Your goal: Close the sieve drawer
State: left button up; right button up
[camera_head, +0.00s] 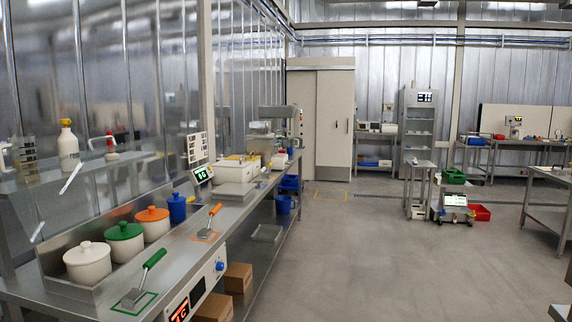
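I see no part clearly recognisable as the sieve drawer. A flat grey tray-like part (267,233) sticks out below the front edge of the long steel bench (228,214) on the left, at mid distance. I cannot tell whether it is the drawer. Neither of my grippers is in view.
White pots with an orange lid (152,223) and a green lid (125,243) stand on the near bench, by green- and orange-handled tools. Cardboard boxes (238,277) sit below. A wheeled cart (456,206) and red bin (479,212) stand farther right. The middle floor is clear.

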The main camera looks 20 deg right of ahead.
aim_at(281, 161)
jog(key=i+l+z, duration=0.55)
jog(key=i, duration=0.3)
jog(key=i+l+z, duration=0.15)
jog(key=i+z, duration=0.15)
jog(key=i, duration=0.2)
jog(key=i+z, duration=0.3)
jog(key=i, duration=1.6)
jog(key=i+l+u, duration=0.2)
jog(key=i, duration=0.3)
jog(key=i+u, duration=0.2)
jog(key=i, duration=0.25)
jog(key=i+l+u, duration=0.2)
jog(key=i, duration=0.25)
jog(key=i+l+u, duration=0.3)
jog(key=i+u, duration=0.15)
jog(key=i+l+u, duration=0.35)
jog(key=u, duration=0.15)
jog(key=i+l+u, duration=0.25)
jog(key=l+u, duration=0.2)
jog(key=l, duration=0.25)
jog(key=i+l+u, duration=0.1)
jog(key=l+u, duration=0.1)
jog(key=l, duration=0.25)
jog(key=i, duration=0.05)
